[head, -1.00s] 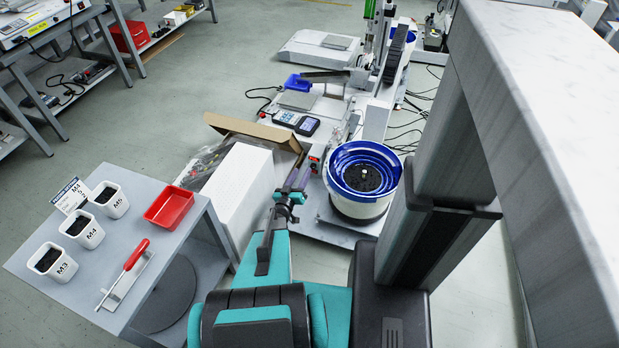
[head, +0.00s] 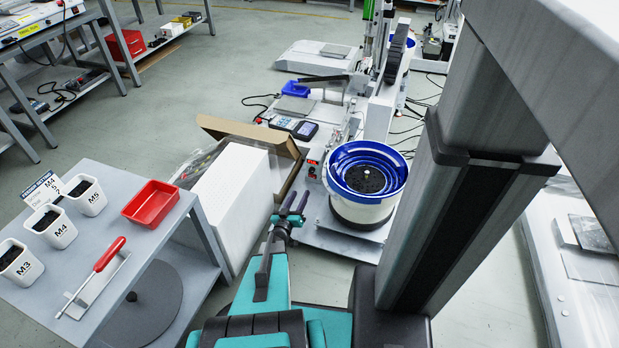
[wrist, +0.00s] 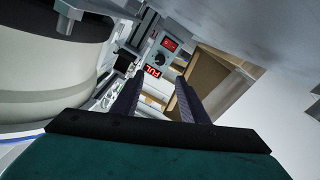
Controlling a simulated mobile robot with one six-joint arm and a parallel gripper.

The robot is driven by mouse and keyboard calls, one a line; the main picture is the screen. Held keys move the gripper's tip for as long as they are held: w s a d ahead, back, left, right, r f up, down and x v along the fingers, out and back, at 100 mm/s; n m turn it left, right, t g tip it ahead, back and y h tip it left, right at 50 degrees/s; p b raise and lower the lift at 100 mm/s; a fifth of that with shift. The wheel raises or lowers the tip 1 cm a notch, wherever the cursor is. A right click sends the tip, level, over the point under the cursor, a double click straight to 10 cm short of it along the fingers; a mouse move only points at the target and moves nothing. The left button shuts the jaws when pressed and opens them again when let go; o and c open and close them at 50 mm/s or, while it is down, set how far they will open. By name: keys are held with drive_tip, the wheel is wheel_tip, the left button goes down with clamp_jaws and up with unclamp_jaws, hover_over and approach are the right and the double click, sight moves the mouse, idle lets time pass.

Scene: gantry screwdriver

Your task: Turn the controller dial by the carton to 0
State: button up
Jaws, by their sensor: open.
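The controller (head: 313,170) is a small box with a red display, between the carton and the blue bowl feeder in the head view. In the wrist view, its panel (wrist: 169,46) shows red-lit displays and a dark round dial (wrist: 160,60). The dial's setting is too small to read. The open carton (head: 284,150) stands left of the controller; its brown flaps also show in the wrist view (wrist: 209,72). My gripper (head: 292,203) is open and empty, on the near side of the controller and apart from it. Its two dark fingers (wrist: 157,90) point toward the panel.
The blue-rimmed bowl feeder (head: 366,172) stands close right of my gripper. A large white block (head: 232,200) is to the left. A grey table (head: 150,240) holds labelled cups, a red tray (head: 152,203) and a red-handled screwdriver (head: 108,254).

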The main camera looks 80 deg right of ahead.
sight(312, 172)
drive_tip(key=shift+d, duration=0.1)
drive_tip(key=d+b, duration=0.1)
drive_tip(key=d, duration=0.3)
drive_tip(key=s+d+b, duration=0.1)
drive_tip(key=d, duration=0.3)
drive_tip(key=s+d, duration=0.1)
drive_tip(key=d, duration=0.2)
drive_tip(key=shift+s+d+f+b, duration=0.1)
drive_tip(key=shift+s+d+b, duration=0.05)
drive_tip(key=shift+d+b, duration=0.25)
drive_tip(key=shift+s+d, duration=0.2)
drive_tip(key=shift+d, duration=0.55)
drive_tip(key=shift+c, duration=0.4)
clamp_jaws()
drive_tip(key=shift+d, duration=0.1)
